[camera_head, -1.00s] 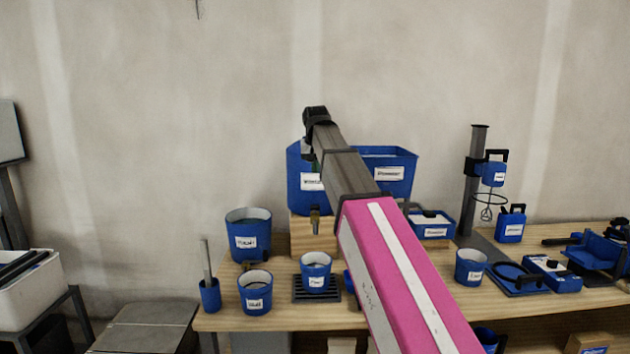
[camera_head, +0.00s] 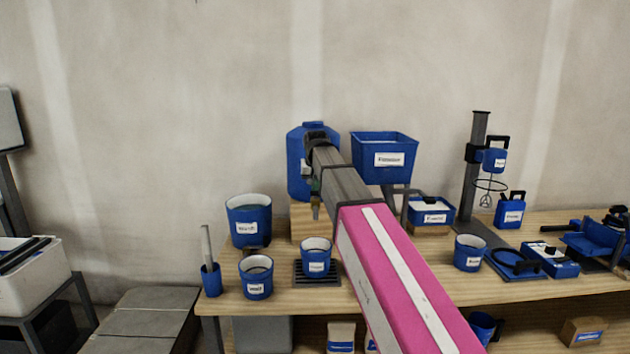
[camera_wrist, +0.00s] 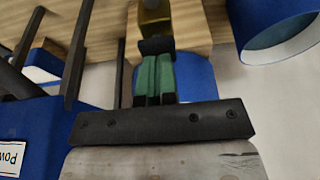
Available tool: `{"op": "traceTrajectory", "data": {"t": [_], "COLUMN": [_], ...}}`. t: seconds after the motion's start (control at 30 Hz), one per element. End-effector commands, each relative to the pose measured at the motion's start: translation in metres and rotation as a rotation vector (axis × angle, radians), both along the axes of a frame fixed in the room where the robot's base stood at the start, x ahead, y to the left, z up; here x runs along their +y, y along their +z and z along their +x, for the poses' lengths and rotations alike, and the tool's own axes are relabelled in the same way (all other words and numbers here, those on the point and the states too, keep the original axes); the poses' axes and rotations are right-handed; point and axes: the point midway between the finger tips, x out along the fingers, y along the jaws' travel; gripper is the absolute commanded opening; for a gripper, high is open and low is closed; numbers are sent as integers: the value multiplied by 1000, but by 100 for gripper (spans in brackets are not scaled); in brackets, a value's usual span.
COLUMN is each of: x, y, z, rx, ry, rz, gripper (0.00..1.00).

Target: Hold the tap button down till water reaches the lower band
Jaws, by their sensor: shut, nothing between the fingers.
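The blue water tank (camera_head: 297,160) stands on a wooden block, partly behind my arm. Its brass tap (camera_head: 316,211) hangs at the front; it also shows in the wrist view (camera_wrist: 155,14). My gripper (camera_wrist: 154,92) is shut and empty, its green fingertips together at a dark piece on the tap, likely the button. I cannot tell whether they touch or press it. In the head view the fingertips are small and partly hidden by the wrist. A blue labelled cup (camera_head: 316,262) stands upright on a black grate (camera_head: 317,280) under the tap. Its bands and water level are not visible.
A blue bin (camera_head: 385,145) stands raised right of the tank. A larger bucket (camera_head: 248,227) and a small one (camera_head: 257,289) stand left of the cup. A mixer stand (camera_head: 479,165) is at right.

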Motion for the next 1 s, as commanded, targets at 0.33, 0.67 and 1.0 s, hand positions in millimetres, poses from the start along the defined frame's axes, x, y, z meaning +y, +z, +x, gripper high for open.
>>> {"op": "traceTrajectory", "data": {"t": [0.33,0.67,1.0], "x": [0,0,0], "y": [-1,-19,-20], "z": [0,0,-1], "rx": [0,1,3], "ry": [0,0,0], "rz": [0,0,0], "gripper": [0,0,0]}}
